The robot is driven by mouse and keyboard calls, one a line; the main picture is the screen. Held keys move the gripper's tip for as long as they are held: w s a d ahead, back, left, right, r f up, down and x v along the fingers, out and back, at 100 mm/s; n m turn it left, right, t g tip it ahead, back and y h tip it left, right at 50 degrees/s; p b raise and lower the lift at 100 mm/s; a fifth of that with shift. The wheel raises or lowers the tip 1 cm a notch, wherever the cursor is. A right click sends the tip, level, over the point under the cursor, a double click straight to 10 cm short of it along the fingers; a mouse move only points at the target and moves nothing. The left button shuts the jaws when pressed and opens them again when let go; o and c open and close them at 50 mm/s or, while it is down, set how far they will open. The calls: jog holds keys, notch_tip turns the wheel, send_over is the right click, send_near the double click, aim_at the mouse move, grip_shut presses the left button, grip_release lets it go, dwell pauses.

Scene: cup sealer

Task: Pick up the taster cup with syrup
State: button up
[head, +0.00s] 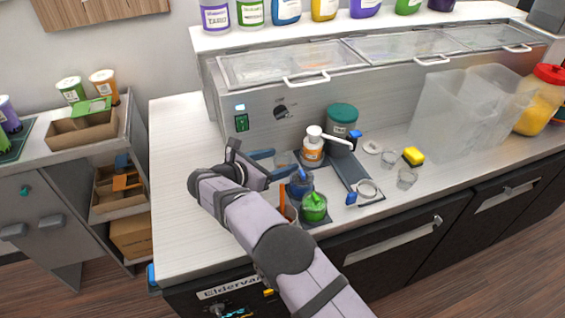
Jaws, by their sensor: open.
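My gripper (285,160) reaches right over the counter with its two blue fingers spread apart. A small clear taster cup (284,158) shows between or just beyond the fingertips; I cannot tell whether they touch it. Whether it holds syrup is too small to see. Two more small clear cups, one (389,159) behind the other (407,179), stand on the counter to the right.
Blue (300,184) and green (314,208) containers stand close below the gripper. Large clear bins (460,115) stand farther right. The left counter (180,150) is clear.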

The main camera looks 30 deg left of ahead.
jog(key=c, duration=1.1)
jog(key=shift+o, duration=0.2)
jog(key=shift+r, duration=0.15)
notch_tip(320, 180, up, 18)
jog(key=b, duration=0.1)
